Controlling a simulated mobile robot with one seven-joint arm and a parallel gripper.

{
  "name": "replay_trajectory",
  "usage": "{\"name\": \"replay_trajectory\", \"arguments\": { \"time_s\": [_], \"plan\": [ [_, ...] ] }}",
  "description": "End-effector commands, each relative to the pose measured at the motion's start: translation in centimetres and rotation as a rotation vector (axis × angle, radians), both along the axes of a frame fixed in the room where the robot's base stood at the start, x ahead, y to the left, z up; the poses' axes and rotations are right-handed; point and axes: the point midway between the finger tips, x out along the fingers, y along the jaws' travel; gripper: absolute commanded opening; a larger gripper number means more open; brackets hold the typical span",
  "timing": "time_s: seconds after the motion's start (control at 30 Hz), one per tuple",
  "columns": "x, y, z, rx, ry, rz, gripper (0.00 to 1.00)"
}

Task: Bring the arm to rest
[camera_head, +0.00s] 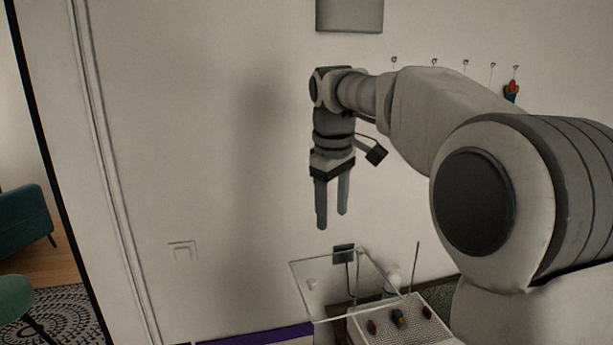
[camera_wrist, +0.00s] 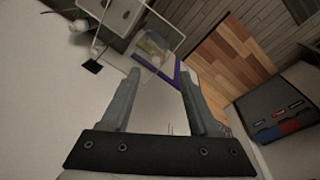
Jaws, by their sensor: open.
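My gripper (camera_head: 332,220) hangs from my bent arm in the head view, its fingers pointing down. The two fingers are apart with nothing between them.
A clear panel (camera_head: 340,285) stands below my gripper, beside a white box (camera_head: 415,318) with small dark and red items. Hooks (camera_head: 435,62) line the wall.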

Motion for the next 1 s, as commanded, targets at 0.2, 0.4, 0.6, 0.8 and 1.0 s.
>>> {"name": "replay_trajectory", "arguments": {
  "time_s": [0.2, 0.4, 0.6, 0.8, 1.0],
  "plan": [
    [-6.2, -2.7, 0.6, 0.023, -0.087, -0.166, 0.61],
    [-12.1, -4.9, -0.4, 0.065, -0.158, -0.324, 0.61],
    [-18.0, -6.9, -2.9, 0.128, -0.228, -0.485, 0.61],
    [-23.3, -8.3, -6.7, 0.205, -0.292, -0.638, 0.61],
    [-26.6, -9.0, -9.9, 0.265, -0.327, -0.741, 0.61]
  ]
}}
